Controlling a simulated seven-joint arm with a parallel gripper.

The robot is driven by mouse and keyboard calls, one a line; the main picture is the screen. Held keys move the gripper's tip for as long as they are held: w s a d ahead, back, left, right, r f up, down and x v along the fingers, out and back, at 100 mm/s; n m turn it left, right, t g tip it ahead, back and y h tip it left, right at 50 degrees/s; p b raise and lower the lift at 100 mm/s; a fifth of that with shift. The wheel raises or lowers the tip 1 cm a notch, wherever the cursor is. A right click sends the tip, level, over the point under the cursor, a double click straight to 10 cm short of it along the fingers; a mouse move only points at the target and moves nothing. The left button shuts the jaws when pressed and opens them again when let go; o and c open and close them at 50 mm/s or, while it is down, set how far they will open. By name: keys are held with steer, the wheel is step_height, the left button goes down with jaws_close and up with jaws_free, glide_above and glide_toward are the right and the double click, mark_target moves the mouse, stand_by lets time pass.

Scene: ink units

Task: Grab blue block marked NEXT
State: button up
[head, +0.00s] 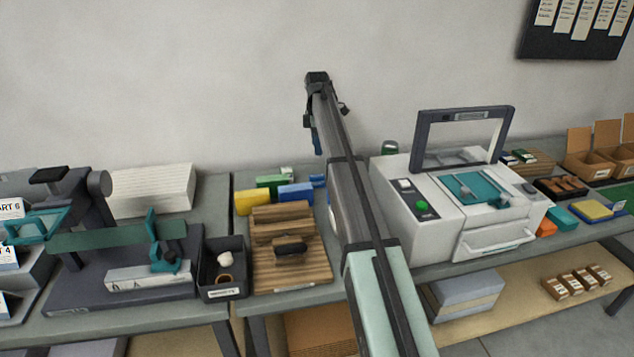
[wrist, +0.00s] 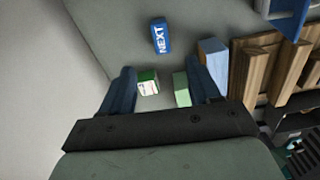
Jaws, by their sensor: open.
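The blue block marked NEXT (wrist: 160,38) lies on the grey table top in the wrist view, its white lettering visible, with bare table around it. In the head view a small blue block (head: 318,180), partly hidden by my arm, appears to be the same one; no lettering is readable there. My gripper (wrist: 162,66) is open and empty, its two dark blue fingers apart. The NEXT block shows beyond the fingertips, roughly in line with the gap. In the head view my gripper (head: 317,143) hangs above the table near the wall, clear of the blocks.
A green block with a white label (wrist: 148,86) shows between the fingers, and a plain green block (wrist: 181,90) beside the right finger. A lighter blue block (wrist: 212,52) and a ribbed wooden rack (head: 283,238) stand close by. A white machine (head: 408,215) stands to the right.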

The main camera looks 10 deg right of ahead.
mark_target(317, 176)
step_height(317, 176, down, 14)
steer(key=shift+a+r, duration=0.1)
stand_by(0.7)
steer(key=c, duration=1)
